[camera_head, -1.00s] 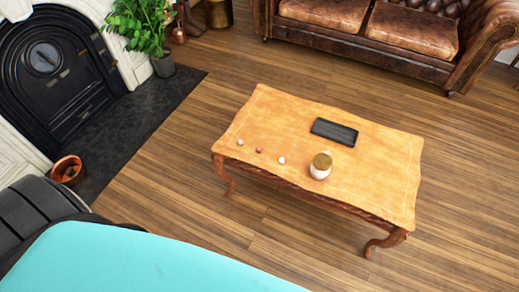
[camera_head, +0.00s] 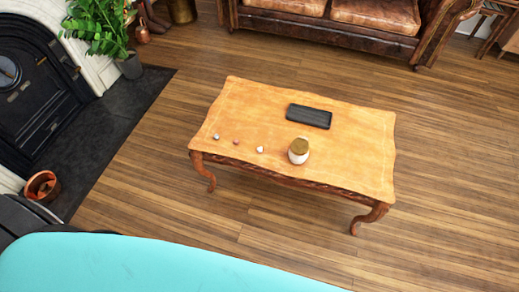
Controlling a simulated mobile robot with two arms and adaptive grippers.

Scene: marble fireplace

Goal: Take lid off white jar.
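A white jar (camera_head: 298,157) stands upright near the front edge of the wooden coffee table (camera_head: 345,160). Its gold-brown lid (camera_head: 299,146) sits on top of it. Neither of my grippers shows in the head view, so nothing is seen touching the jar or the lid.
A black tray (camera_head: 309,116) lies behind the jar. Three small pebble-like objects, one of them at the jar's left (camera_head: 260,149), lie along the table's front left. A leather sofa (camera_head: 330,28) is behind, and a fireplace (camera_head: 40,85), plant (camera_head: 95,25) and copper pot (camera_head: 42,187) are left. Wood floor surrounds the table.

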